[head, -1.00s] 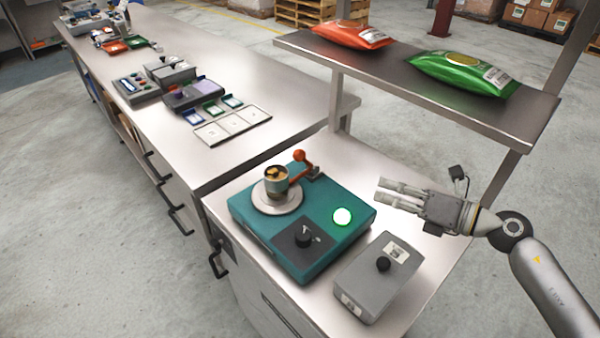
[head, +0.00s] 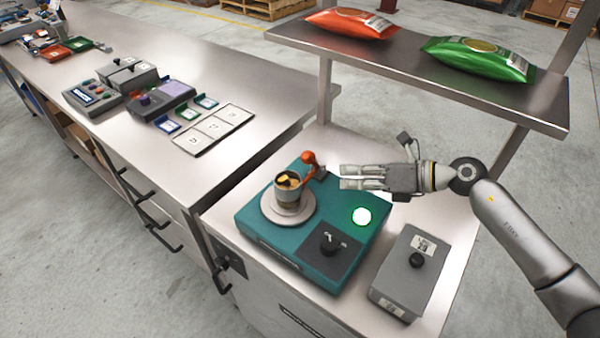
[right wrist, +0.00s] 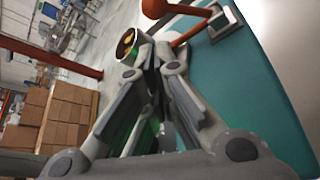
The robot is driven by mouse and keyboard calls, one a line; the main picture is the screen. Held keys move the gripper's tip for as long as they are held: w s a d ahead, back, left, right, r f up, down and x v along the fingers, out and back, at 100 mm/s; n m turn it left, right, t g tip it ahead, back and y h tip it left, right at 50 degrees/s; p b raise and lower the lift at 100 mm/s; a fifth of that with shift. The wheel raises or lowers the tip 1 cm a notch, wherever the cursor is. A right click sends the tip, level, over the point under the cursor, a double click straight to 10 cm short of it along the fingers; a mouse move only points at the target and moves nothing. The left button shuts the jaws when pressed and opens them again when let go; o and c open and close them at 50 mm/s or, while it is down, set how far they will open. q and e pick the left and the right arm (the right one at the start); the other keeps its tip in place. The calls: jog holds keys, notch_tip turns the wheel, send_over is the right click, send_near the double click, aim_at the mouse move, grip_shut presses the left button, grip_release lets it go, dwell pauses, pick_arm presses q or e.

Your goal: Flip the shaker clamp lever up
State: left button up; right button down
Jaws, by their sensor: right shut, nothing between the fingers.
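The teal shaker (head: 290,245) sits on the bench. A cup (head: 288,188) with golden contents stands on its round plate and also shows in the right wrist view (right wrist: 127,44). The orange clamp lever (head: 308,160) has a ball end and rises behind the cup from a metal bracket. In the right wrist view the lever (right wrist: 190,10) is at the top, beyond my fingertips. My right gripper (head: 342,177) is shut and empty, just right of the lever and bracket, above the shaker's back right corner. I cannot tell whether it touches them. My left gripper is out of view.
A grey box with a black knob (head: 402,285) stands right of the shaker. A raised shelf (head: 400,65) with an orange bag (head: 348,22) and a green bag (head: 478,58) overhangs the back. A longer bench (head: 240,85) with instruments lies to the left.

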jog(key=shift+d, duration=0.15)
jog(key=p+x, duration=0.3)
jog(key=x, duration=0.5)
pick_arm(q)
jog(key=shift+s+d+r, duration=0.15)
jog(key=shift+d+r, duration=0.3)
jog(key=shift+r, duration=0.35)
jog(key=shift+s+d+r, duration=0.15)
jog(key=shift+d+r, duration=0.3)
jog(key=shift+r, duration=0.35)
pick_arm(e)
jog(key=shift+x, duration=0.8)
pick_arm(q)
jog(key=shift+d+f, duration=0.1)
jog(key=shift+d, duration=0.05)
